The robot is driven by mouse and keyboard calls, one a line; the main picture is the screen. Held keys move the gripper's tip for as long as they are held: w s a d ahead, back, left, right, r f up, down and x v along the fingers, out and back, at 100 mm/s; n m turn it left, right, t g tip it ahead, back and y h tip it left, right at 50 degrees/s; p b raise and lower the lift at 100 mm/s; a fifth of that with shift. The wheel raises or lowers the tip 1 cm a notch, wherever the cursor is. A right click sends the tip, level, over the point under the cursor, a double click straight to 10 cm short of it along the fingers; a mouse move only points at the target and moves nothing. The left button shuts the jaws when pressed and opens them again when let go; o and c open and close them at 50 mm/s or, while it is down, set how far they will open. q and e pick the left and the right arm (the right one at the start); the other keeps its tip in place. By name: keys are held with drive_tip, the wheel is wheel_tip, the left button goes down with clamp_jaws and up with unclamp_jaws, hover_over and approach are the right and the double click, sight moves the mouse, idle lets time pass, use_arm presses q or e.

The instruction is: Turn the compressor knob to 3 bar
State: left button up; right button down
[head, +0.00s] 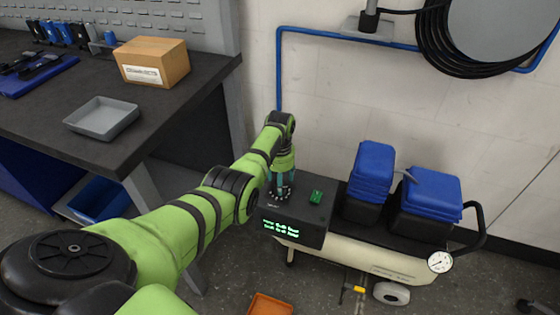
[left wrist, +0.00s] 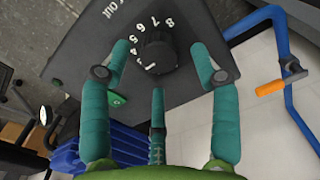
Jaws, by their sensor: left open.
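The compressor (head: 352,252) stands on the floor by the wall, with a black control box at its left end. The black knob (left wrist: 157,52) is on the box's top face, with white numbers around it in the left wrist view. A small white mark shows at its lower edge, but I cannot tell its exact setting. My right gripper is not in view.
A green switch (head: 316,197) sits beside the gripper, and a green-lit display (head: 288,228) is on the box's front. Blue-topped motor units (head: 372,170) stand to the right. A pressure gauge (head: 440,261) is at the right end. A workbench (head: 165,105) stands left.

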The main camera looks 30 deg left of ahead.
use_arm(q)
wheel_tip(320, 180, up, 10)
idle(0.3)
drive_tip(key=shift+f, duration=0.15)
